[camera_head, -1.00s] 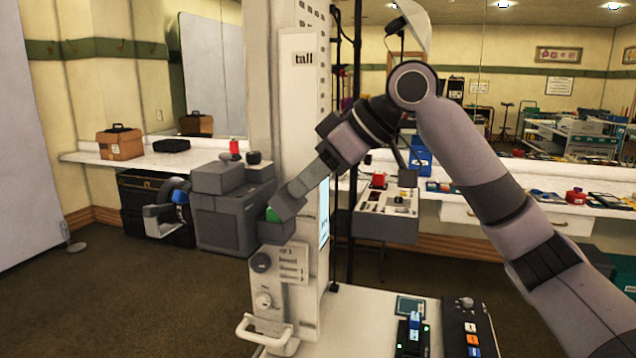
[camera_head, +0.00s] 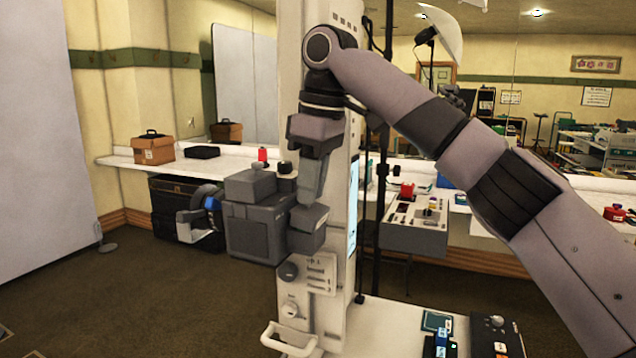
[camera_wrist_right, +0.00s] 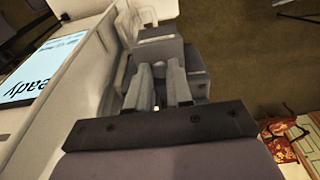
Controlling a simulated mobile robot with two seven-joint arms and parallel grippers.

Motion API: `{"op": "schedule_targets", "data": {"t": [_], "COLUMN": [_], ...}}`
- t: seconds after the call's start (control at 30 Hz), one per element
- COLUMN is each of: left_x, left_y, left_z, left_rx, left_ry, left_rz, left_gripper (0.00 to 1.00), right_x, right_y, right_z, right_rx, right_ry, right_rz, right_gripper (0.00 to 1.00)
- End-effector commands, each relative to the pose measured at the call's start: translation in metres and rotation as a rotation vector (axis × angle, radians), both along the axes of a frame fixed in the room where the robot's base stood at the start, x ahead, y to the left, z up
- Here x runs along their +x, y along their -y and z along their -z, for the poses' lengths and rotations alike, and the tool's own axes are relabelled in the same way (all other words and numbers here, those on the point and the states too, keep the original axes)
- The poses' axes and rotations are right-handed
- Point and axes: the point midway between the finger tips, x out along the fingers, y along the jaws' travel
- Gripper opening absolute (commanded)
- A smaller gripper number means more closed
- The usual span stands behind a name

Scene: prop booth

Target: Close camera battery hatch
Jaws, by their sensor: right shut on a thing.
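A grey box-shaped camera housing (camera_head: 305,240) is mounted on the front of the white column. My right gripper (camera_head: 308,198) points down onto its top and is shut on the hatch lid, whose edge is mostly hidden by the fingers. In the right wrist view the two fingers (camera_wrist_right: 159,72) are close together, with a small pale grey part between them and the grey housing (camera_wrist_right: 158,50) just beyond. No green interior shows at the housing. The exact gap between lid and housing is hidden. My left gripper is not in view.
The white column (camera_head: 330,130) stands right behind the housing, with a lit screen (camera_head: 353,205) on its side. A dial (camera_head: 288,271) and white handle (camera_head: 288,338) are below. A grey case (camera_head: 258,230) stands farther back left.

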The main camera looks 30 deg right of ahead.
Motion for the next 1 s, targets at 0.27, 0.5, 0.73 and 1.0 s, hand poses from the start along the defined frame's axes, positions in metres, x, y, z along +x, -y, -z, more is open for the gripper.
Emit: {"op": "schedule_targets", "data": {"t": [0.27,0.5,0.73,1.0], "left_x": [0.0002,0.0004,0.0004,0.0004], "left_y": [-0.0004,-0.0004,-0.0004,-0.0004], "left_z": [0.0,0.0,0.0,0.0], "left_rx": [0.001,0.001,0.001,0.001], "left_ry": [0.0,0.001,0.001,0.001], "left_rz": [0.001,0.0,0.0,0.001], "left_gripper": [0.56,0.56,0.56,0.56], "right_x": [0.0058,0.0091,0.0105,0.0107], "right_y": [-0.0052,-0.0084,-0.0093,-0.0099], "right_z": [0.0021,0.0045,0.0061,0.007], "right_rx": [-0.072,-0.11,-0.13,-0.136], "right_ry": [-0.08,-0.129,-0.154,-0.164], "right_rz": [0.002,0.0,-0.001,-0.003], "right_gripper": [0.0,0.0,0.0,0.0]}}
